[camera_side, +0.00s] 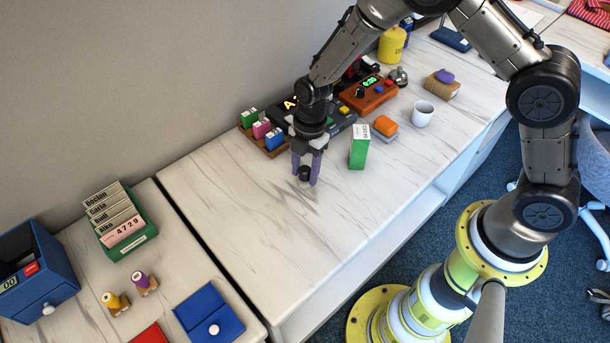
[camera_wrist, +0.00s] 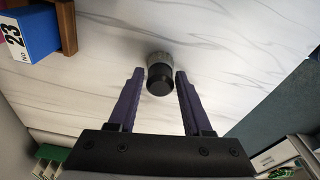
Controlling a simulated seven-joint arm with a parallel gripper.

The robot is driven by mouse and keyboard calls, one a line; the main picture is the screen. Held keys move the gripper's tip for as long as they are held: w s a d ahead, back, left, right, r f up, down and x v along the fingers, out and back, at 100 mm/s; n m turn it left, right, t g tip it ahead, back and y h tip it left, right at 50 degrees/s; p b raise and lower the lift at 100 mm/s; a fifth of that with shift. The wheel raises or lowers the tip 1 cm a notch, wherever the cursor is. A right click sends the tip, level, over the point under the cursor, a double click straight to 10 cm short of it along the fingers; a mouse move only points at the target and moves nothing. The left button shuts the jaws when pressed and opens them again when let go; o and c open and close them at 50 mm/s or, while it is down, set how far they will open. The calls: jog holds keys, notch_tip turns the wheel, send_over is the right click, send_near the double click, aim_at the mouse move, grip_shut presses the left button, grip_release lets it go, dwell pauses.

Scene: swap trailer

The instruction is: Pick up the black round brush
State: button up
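A small black round thing with a grey band, likely the black round brush (camera_side: 305,174), is between the two purple fingers of my gripper (camera_side: 305,180) in the side view. In the wrist view the brush (camera_wrist: 160,80) shows its dark round end towards me, centred between the fingertips (camera_wrist: 159,75). A narrow gap shows on each side, so the fingers look open around it and not closed on it. I cannot tell exactly how its far end meets the white table.
A green-and-white box (camera_side: 359,147) stands close to the right of my gripper. A wooden rack (camera_side: 272,152) with small coloured blocks is behind left. An orange-topped block (camera_side: 385,126) and a white mug (camera_side: 422,114) are further right. The marble-patterned tabletop (camera_side: 240,210) in front is clear.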

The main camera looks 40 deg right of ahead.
grip_shut()
